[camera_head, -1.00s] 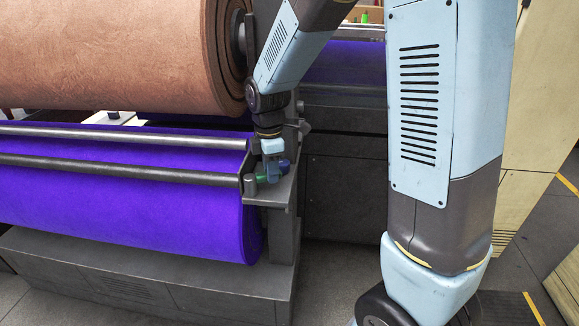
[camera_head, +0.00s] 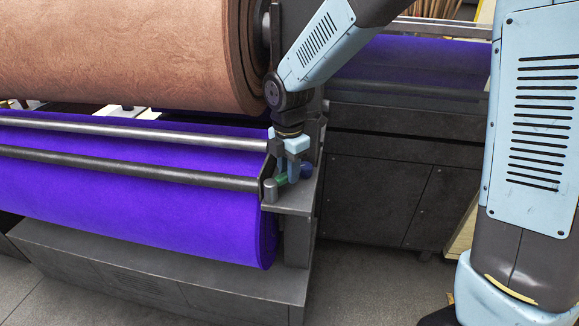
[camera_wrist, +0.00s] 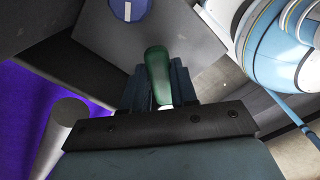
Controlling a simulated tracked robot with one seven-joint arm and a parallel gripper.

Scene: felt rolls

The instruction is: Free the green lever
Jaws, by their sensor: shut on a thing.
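The green lever (camera_head: 282,179) is at the end bracket (camera_head: 292,200) of the purple roll stand. In the wrist view its rounded dark green handle (camera_wrist: 157,66) sticks out between the fingers. My gripper (camera_head: 289,169) is at the lever, and in the wrist view my gripper (camera_wrist: 158,85) is shut on it, one finger on each side. The lower part of the lever is hidden by the fingers and the palm. A blue round knob (camera_head: 306,171) sits just right of the lever; it also shows in the wrist view (camera_wrist: 127,8).
A large purple felt roll (camera_head: 130,195) lies left of the bracket, with two metal bars (camera_head: 130,168) in front of it. A big brown roll (camera_head: 120,50) hangs above, close to my arm. Grey cabinets (camera_head: 380,190) stand behind on the right.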

